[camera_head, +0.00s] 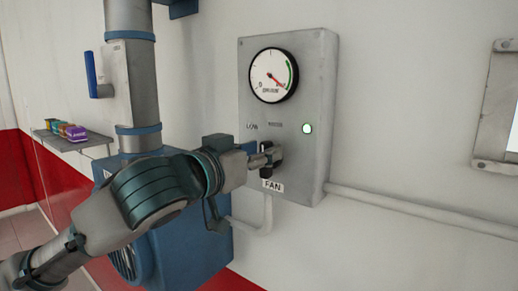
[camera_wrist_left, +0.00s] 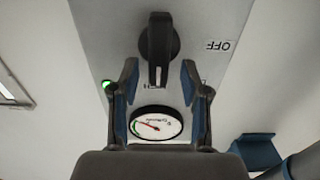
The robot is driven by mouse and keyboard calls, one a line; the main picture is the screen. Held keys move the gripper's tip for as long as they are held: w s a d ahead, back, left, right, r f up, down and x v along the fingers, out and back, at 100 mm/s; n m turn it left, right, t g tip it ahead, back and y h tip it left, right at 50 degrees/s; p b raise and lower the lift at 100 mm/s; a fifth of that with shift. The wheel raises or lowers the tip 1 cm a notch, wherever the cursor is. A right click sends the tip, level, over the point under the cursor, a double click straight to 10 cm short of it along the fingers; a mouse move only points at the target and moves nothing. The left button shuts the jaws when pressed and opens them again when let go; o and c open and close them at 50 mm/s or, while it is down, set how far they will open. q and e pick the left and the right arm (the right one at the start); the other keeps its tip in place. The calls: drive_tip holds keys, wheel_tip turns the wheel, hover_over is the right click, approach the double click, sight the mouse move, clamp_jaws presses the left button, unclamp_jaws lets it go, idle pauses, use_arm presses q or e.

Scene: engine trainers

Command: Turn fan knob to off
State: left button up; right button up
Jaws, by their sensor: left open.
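The black fan knob (camera_head: 278,157) is on the front of a grey control panel (camera_head: 312,80), above a FAN label (camera_head: 272,185). In the left wrist view, which is upside down, the knob (camera_wrist_left: 158,40) has a long raised bar standing vertically in the picture. An OFF label (camera_wrist_left: 217,46) lies to the right of it there. My left gripper (camera_head: 264,156) is at the knob in the head view. In the left wrist view its open fingers (camera_wrist_left: 159,80) are on either side of the bar's lower end, with small gaps visible. My right gripper is not in view.
The panel carries a round gauge (camera_head: 273,76) and a lit green lamp (camera_head: 307,128). A blue machine (camera_head: 190,252) stands below my left arm. A conduit (camera_head: 400,208) runs right along the wall. A shelf (camera_head: 75,141) with small coloured items is at left.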

use_arm(q)
drive_tip(key=shift+c, duration=0.3)
clamp_jaws()
drive_tip(key=shift+w+a+f+n+b, duration=0.35)
drive_tip(key=shift+n+b, duration=1.05)
drive_tip(key=shift+n, duration=1.65)
drive_tip(key=shift+w+a+f+n+b, duration=0.15)
drive_tip(key=shift+f+n+b, duration=0.3)
drive_tip(key=shift+n+b, duration=1.8)
drive_tip(key=shift+w+a+f+n+b, duration=0.2)
drive_tip(key=shift+f+n+b, duration=0.3)
drive_tip(key=shift+n, duration=3.3)
